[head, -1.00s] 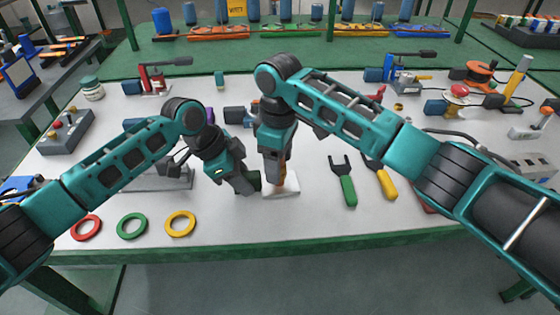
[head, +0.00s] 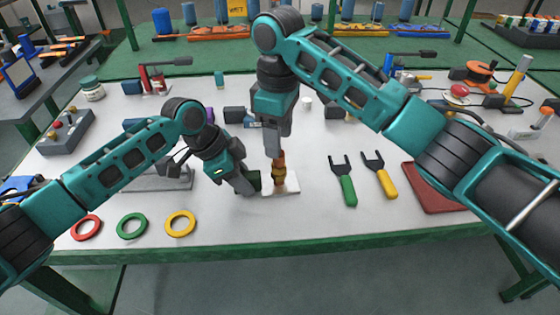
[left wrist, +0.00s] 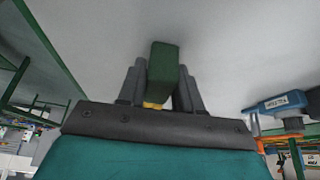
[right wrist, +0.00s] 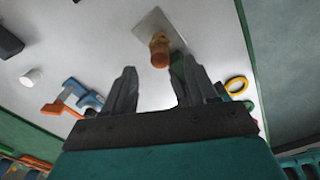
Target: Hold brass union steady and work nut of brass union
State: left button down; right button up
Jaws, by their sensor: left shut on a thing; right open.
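The brass union (head: 279,174) stands upright on a small white plate (head: 290,187) near the table's front. It also shows in the right wrist view (right wrist: 159,50), ahead of the fingertips. My left gripper (head: 246,184) is low on the left of the union, shut on a dark green block-like piece (left wrist: 164,72) with a bit of yellow at its base. The green piece (head: 254,179) is close beside the union; I cannot tell whether they touch. My right gripper (head: 273,153) is open and empty, just above the union. Its fingers (right wrist: 155,80) point toward the union's top.
Red, green and yellow rings (head: 132,226) lie at the front left. A green-handled fork tool (head: 346,184), a yellow-handled one (head: 383,177) and a red tray (head: 436,190) lie to the right. A blue and orange clamp-like tool (right wrist: 78,97) lies behind the union.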

aim_at(279, 161)
jog(key=n, duration=0.2)
jog(key=r+n, duration=0.1)
jog(key=n, duration=0.2)
jog(key=shift+a+r, duration=0.1)
jog(key=shift+a, duration=0.05)
jog(key=n, duration=0.4)
jog(key=shift+r+n, duration=0.3)
jog(key=shift+n, duration=1.1)
jog(key=shift+f, duration=4.4)
jog(key=c, duration=0.9)
